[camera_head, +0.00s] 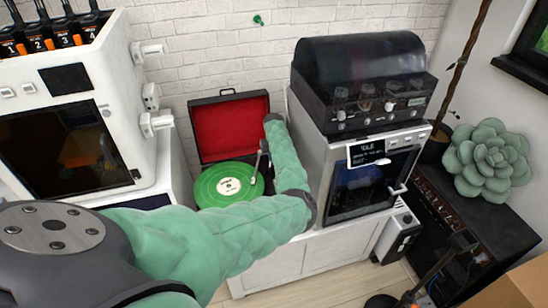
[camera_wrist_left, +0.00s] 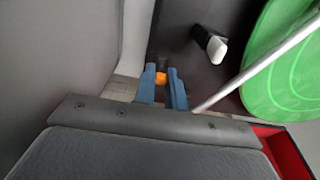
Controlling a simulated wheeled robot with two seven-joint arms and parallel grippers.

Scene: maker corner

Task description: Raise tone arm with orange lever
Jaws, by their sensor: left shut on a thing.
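The record player stands open against the brick wall in the head view, with a red-lined lid (camera_head: 235,128) and a green record (camera_head: 215,185) with a white label. Its tone arm (camera_head: 257,165) reaches down to the record's right side. In the left wrist view, the pale tone arm (camera_wrist_left: 250,75) runs diagonally to the green record (camera_wrist_left: 290,75). The blue fingertips of my left gripper (camera_wrist_left: 161,85) are shut on the small orange lever (camera_wrist_left: 160,78). In the head view my green left arm hides that gripper and the lever. My right gripper is not in view.
A white machine (camera_head: 75,110) stands left of the record player, and a silver machine with a dark hood (camera_head: 360,75) stands close on its right. A white knob (camera_wrist_left: 216,49) rises beside the record in the wrist view. Room between the machines is narrow.

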